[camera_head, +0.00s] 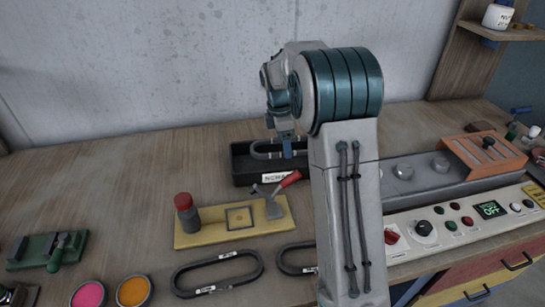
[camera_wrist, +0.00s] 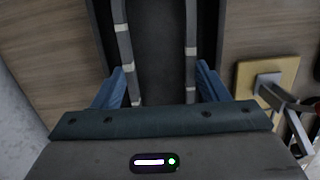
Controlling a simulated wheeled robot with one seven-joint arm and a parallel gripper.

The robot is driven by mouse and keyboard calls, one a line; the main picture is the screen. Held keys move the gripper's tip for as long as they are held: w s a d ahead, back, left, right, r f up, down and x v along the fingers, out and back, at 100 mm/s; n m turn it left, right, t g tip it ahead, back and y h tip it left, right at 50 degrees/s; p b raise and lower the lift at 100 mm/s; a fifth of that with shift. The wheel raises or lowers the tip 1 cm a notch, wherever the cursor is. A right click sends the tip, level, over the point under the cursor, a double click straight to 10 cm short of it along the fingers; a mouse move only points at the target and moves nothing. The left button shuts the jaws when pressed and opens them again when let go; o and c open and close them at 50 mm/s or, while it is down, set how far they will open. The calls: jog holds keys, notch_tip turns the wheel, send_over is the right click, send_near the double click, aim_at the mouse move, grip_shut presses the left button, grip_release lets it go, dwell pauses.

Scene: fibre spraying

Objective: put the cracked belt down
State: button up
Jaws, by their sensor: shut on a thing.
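My gripper (camera_head: 285,143) is over the black tray (camera_head: 240,165) at the back of the bench. It is shut on a dark looped belt (camera_head: 262,154), which is at the tray's opening; I cannot tell whether the belt touches the tray floor. In the wrist view my blue fingers (camera_wrist: 162,84) sit on the outer sides of the belt (camera_wrist: 121,40), whose two dark strands carry pale bands. The black tray (camera_wrist: 158,40) lies below. No crack can be made out. My arm hides the tray's right part.
Two more dark belts lie at the bench front, one whole loop (camera_head: 217,272) and one partly behind my arm (camera_head: 284,262). A yellow fixture (camera_head: 205,238) with a red-handled lever stands left of my arm. A control panel (camera_head: 455,220) stands right.

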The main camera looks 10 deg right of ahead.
aim_at(274, 166)
jog(key=a+f, duration=0.2)
jog(key=a, duration=0.1)
jog(key=shift+a, duration=0.2)
jog(key=shift+f+p, duration=0.35)
jog(key=shift+f, duration=1.7)
jog(key=o, duration=0.6)
jog(key=shift+f, duration=0.15)
jog(key=shift+o, duration=0.7)
